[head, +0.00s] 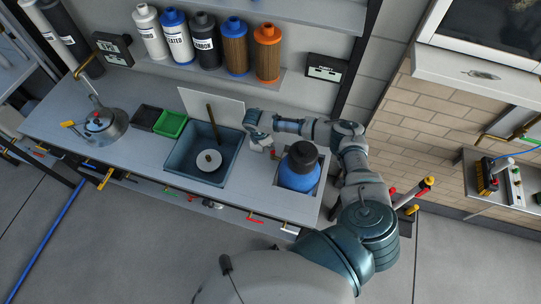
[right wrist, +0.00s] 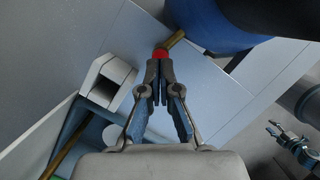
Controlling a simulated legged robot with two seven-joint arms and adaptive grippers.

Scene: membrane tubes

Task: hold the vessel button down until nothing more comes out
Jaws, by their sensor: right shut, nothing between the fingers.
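The vessel (head: 299,170) is blue with a black cap and stands upright in a square recess at the right end of the counter; part of its blue body (right wrist: 205,22) shows at the top of the right wrist view. A red button (right wrist: 160,53) sits at the end of a short brass stem beside the vessel. My right gripper (right wrist: 159,62) is shut and empty, with its fingertips right at the red button; I cannot tell whether they press it. My left gripper is not in view.
A dark blue basin (head: 230,164) with a brown rod and a white disc lies left of my right gripper. A white block with an opening (right wrist: 107,82) is close to the fingers. A green tray (head: 171,124) and a metal pot (head: 104,126) stand further left. Bottles line the back shelf.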

